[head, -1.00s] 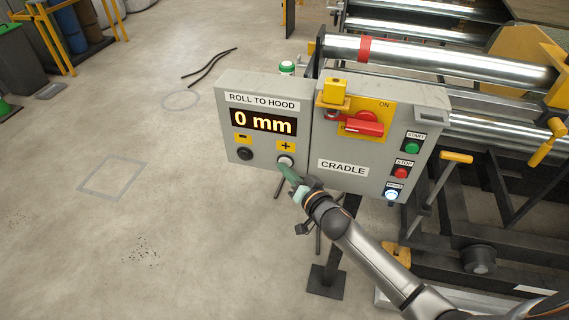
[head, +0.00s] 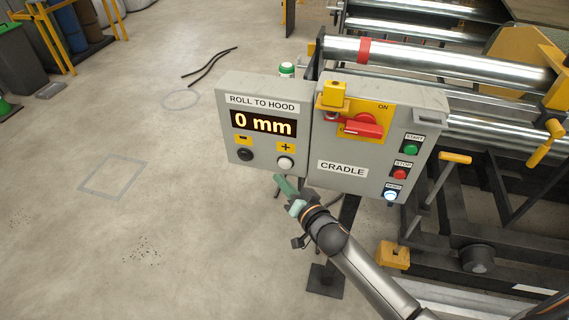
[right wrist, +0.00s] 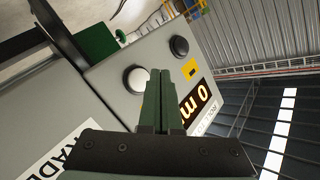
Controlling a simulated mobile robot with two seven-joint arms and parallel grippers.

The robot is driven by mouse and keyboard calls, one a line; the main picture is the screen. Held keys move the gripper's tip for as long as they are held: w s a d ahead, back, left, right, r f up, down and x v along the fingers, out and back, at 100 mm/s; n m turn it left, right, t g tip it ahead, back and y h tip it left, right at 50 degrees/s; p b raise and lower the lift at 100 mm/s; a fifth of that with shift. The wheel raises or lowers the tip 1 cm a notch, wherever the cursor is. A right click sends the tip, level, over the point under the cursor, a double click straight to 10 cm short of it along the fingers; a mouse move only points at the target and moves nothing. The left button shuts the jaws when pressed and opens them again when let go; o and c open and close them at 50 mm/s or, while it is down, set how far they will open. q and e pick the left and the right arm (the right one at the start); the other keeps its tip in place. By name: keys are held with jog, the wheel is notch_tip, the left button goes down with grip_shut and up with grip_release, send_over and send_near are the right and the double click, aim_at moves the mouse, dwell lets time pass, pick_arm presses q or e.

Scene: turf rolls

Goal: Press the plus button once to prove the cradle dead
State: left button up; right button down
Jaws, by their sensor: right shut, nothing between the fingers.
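The plus button (head: 286,163) is a round white button under a yellow plus label on the grey control box (head: 233,95). It also shows in the right wrist view (right wrist: 137,80). My left gripper is not in view.
On the cradle panel, a red rotary switch (head: 364,127) sits on a yellow plate by the word ON. Start (head: 411,150), stop (head: 400,174) and a lit blue-white button (head: 391,195) are at its right. Steel rollers (head: 440,60) stand behind; floor at left is mostly clear.

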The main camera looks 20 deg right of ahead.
jog(key=shift+s+a, duration=0.45)
jog(key=shift+s, duration=0.2)
jog(key=shift+s+a, duration=0.4)
jog(key=shift+s, duration=0.2)
jog(key=s+f+n+g, duration=0.2)
jog(key=s+f, duration=0.2)
jog(key=s, duration=0.3)
jog(key=s+d+f+n+g+p, duration=0.1)
jog(key=s+f, duration=0.3)
jog(key=s, duration=0.4)
jog(key=s+f+n+g, duration=0.3)
jog(key=s+f+n, duration=0.1)
jog(key=s, duration=0.4)
jog(key=shift+s+d+f+g+h+p, duration=0.2)
jog(key=shift+f+g+h+p, duration=0.1)
jog(key=shift+f+g+h, duration=0.1)
jog(key=shift+d, duration=0.1)
